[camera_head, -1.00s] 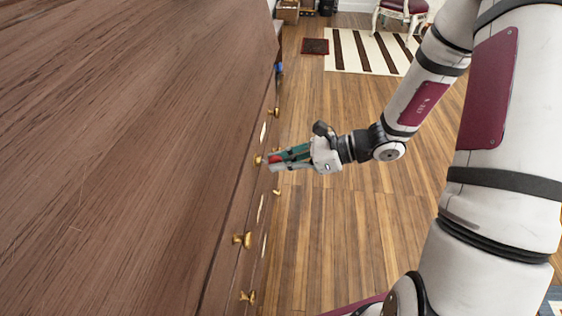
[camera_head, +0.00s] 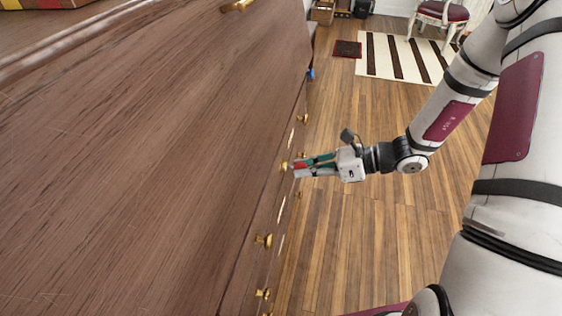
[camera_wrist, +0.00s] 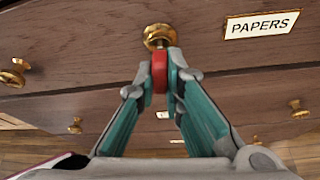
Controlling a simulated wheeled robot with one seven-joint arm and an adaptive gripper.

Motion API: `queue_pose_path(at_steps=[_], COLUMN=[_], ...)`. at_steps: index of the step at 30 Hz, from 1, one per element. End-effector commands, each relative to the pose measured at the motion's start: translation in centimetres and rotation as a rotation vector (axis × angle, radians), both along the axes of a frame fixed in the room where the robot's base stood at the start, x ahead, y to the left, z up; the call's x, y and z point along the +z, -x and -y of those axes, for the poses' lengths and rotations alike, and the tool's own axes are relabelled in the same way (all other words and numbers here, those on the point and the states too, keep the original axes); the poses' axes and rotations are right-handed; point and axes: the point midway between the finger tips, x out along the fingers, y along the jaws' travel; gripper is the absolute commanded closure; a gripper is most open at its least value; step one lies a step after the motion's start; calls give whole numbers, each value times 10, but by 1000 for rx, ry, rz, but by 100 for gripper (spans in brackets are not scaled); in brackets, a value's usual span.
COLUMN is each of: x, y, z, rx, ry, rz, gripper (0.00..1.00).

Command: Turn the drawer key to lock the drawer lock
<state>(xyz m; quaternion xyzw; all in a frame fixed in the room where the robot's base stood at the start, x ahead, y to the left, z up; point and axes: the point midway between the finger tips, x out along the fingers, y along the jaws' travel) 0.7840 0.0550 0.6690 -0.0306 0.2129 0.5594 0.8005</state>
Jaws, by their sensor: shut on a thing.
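My gripper (camera_wrist: 160,75) is shut on a red piece (camera_wrist: 159,70), which looks like the drawer key's head, upright between the fingertips. Directly beyond it is a round brass fitting (camera_wrist: 158,33) on the wooden drawer front; the red piece lines up with it. The fingertips hide the join, so I cannot tell how deep the key sits or how far it is turned. In the head view my gripper (camera_head: 297,168) reaches the drawer front from the right, beside the brass fitting (camera_head: 284,166).
A "PAPERS" label (camera_wrist: 262,24) is right of the fitting. Several brass knobs stick out nearby, including one at left (camera_wrist: 14,76) and one at lower right (camera_wrist: 299,108). The wide wooden top (camera_head: 150,150) is left of my arm. Open floor (camera_head: 370,235) lies to the right.

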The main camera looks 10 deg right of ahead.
Motion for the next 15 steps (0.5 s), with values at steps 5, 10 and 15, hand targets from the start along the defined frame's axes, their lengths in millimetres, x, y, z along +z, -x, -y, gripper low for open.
queue_pose_path(at_steps=[5, 10, 15], x=[1, 1, 1], y=[0, 0, 0], z=[0, 0, 0], rx=[0, 0, -1], ry=[-19, -38, -59], rz=[-46, -91, -142], gripper=[100, 100, 100])
